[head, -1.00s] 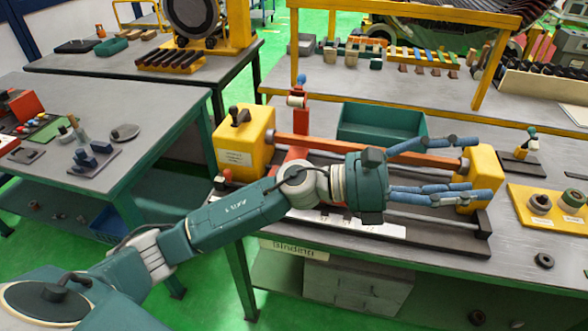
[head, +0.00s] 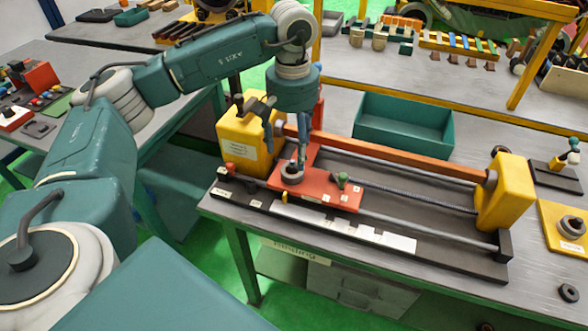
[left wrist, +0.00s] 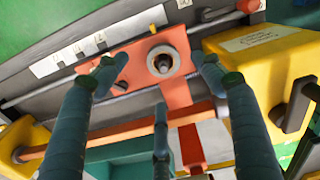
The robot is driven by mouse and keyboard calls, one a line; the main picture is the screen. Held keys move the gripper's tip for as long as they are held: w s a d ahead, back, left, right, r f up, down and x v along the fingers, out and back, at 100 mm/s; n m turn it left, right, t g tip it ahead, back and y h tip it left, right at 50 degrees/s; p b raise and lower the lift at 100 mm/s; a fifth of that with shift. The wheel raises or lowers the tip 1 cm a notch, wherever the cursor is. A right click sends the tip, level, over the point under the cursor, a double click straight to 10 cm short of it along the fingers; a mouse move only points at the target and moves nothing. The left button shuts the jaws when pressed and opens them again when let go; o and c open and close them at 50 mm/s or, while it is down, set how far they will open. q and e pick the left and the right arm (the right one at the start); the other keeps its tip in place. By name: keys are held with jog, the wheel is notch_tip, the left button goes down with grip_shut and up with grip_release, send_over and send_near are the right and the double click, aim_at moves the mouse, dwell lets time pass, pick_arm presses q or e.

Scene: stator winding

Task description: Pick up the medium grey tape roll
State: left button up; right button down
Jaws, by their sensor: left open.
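A grey ring-shaped roll (head: 291,173) sits on the orange-red carriage plate (head: 330,190) of the binding machine. It also shows in the left wrist view (left wrist: 163,61), with a dark centre. Whether it is the medium tape roll I cannot tell. My left gripper (head: 300,156) points down just above this roll. In the left wrist view its fingers (left wrist: 160,75) are spread on either side of the roll, open and empty. Another grey roll (head: 571,226) rests on the yellow board at the right edge. My right gripper is out of view.
An orange bar (head: 390,157) and steel rods run between two yellow end blocks (head: 505,190). A green bin (head: 404,123) stands behind the machine. A small black ring (head: 568,293) lies at the table's front right.

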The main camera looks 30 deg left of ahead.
aim_at(292, 161)
pick_arm(q)
jog(key=shift+f, duration=0.95)
jog(key=f+p, duration=0.1)
jog(key=f, duration=0.2)
jog(key=f+p, duration=0.1)
jog(key=f, duration=0.1)
jog(key=shift+w+a+p, duration=0.3)
jog(key=shift+f, duration=0.25)
jog(key=c, duration=1.3)
jog(key=shift+o, duration=0.2)
jog(key=shift+r, duration=0.1)
